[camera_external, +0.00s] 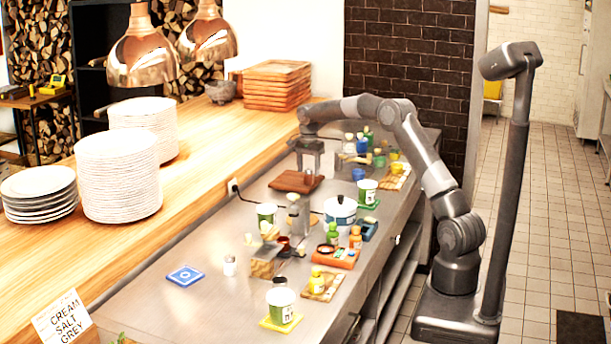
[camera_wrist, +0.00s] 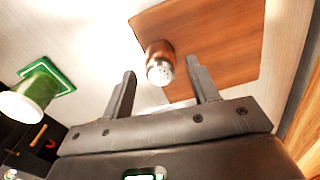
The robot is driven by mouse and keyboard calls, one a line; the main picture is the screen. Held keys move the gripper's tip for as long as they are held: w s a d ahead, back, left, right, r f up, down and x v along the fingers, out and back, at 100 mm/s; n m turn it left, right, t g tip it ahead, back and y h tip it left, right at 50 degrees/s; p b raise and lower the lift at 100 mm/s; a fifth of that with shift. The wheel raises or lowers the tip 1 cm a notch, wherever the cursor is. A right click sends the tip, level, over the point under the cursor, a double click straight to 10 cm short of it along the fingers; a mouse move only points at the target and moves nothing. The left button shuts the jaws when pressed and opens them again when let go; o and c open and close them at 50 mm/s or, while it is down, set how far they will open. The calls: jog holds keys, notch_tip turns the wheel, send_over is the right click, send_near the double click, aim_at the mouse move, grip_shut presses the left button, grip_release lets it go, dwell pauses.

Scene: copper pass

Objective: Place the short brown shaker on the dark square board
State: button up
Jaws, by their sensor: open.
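The short brown shaker (camera_wrist: 159,63) has a perforated metal cap and stands upright in the wrist view. Its base is on the dark square board (camera_wrist: 225,40), close to one edge. The board also shows on the steel counter in the external view (camera_external: 288,182). My gripper (camera_wrist: 162,72) is open, with one finger on each side of the shaker and gaps visible between. In the external view my gripper (camera_external: 309,172) points down over the board's right part. The shaker cannot be made out clearly there.
A green-and-white cup on a green coaster (camera_wrist: 38,88) is left in the wrist view. Plate stacks (camera_external: 117,178) stand on the wooden ledge. Counter left of the board is clear.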

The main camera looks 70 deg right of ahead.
aim_at(308, 170)
notch_tip(308, 170, up, 8)
jog(key=shift+r, duration=0.2)
jog(key=s+a+r+n+t, duration=0.1)
jog(key=s+a+r+n, duration=0.3)
jog(key=a, duration=0.3)
jog(key=s+a+r+n+t+h, duration=0.1)
jog(key=s+a+r+n, duration=0.1)
jog(key=s+a+r, duration=0.4)
jog(key=s+a+r+n, duration=0.2)
jog(key=s+a+n, duration=0.2)
jog(key=a, duration=0.4)
jog(key=s+a+f+n+t, duration=0.1)
jog(key=s+a+f+n, duration=0.2)
jog(key=s, duration=0.5)
jog(key=s+a+f+n+t, duration=0.1)
jog(key=s+a+f+n, duration=0.1)
jog(key=s+a, duration=0.3)
jog(key=s+a+f+n+t+y, duration=0.1)
jog(key=s+a+f+n, duration=0.2)
jog(key=s, duration=0.8)
jog(key=shift+a+f+n+t, duration=0.35)
jog(key=shift+a+n, duration=0.1)
jog(key=shift+n, duration=0.45)
